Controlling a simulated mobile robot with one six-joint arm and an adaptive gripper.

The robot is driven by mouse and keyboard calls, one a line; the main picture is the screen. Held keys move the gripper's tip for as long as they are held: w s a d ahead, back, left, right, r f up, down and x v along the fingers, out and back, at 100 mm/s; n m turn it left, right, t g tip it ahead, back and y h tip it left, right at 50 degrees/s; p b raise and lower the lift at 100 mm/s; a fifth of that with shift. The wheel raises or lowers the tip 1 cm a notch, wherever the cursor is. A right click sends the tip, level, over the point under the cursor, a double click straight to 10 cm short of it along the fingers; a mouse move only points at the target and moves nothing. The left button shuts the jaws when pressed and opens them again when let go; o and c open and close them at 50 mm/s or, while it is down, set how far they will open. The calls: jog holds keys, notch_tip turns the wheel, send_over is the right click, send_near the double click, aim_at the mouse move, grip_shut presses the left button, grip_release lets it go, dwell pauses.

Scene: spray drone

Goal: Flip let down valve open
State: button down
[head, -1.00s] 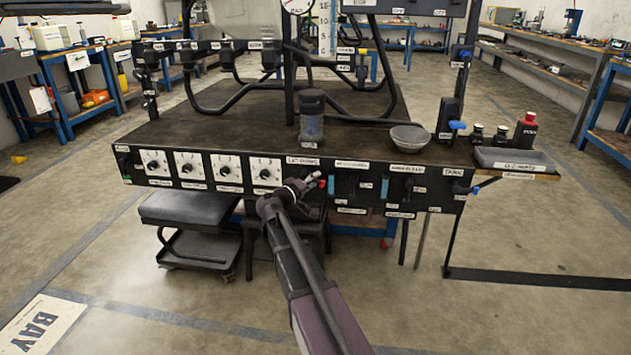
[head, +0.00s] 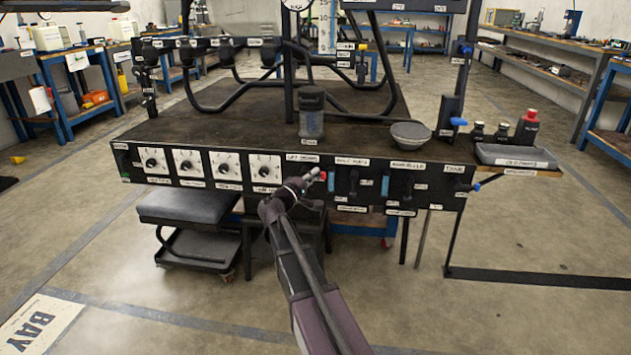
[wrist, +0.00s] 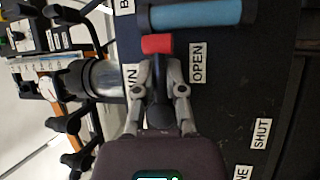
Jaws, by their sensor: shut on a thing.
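The let down valve has a dark lever with a red tip (wrist: 157,44), on the front panel below the LET DOWN label (head: 303,157). In the wrist view the red tip shows just past my fingertips, between the OPEN label (wrist: 197,63) and a label ending in "WN" (wrist: 134,79). The SHUT label (wrist: 261,133) is lower right. My gripper (wrist: 158,66) is shut on the lever, one finger on each side.
A blue bar (wrist: 196,14) lies just beyond the red tip. Other valve handles (head: 408,187) are to the right on the panel, and several dials (head: 188,162) to the left. A dark stool (head: 185,208) stands below the bench. The floor in front is open.

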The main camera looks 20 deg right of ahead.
dwell(0.3)
jog(key=c, duration=0.7)
grip_release()
